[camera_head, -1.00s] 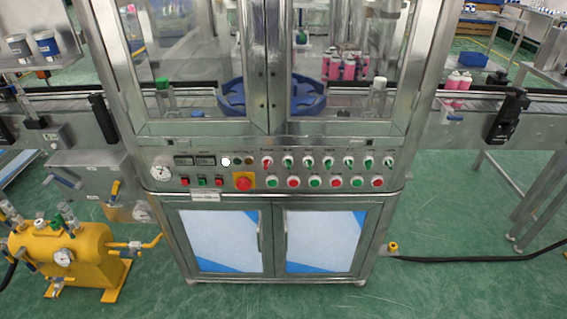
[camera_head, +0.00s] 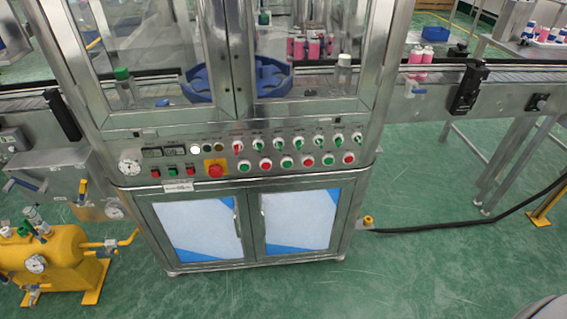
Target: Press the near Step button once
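The crimping machine's control panel (camera_head: 240,162) is ahead of me, on the front below the glass. Its lower row has round green and red push buttons, such as a green one (camera_head: 243,166) and a red one (camera_head: 265,163). A row of selector switches (camera_head: 278,143) is above them. A red emergency stop (camera_head: 215,170) on a yellow plate is to their left, with small square red and green buttons (camera_head: 173,171) further left. The labels are too small to read, so I cannot tell which button is Step. Neither gripper is in view.
Cabinet doors (camera_head: 196,230) are shut under the panel. A yellow tank (camera_head: 50,262) with a gauge stands at the lower left. A conveyor (camera_head: 420,105) runs out to the right, with pink cans on it. A black hose (camera_head: 450,226) lies on the green floor. The floor in front is clear.

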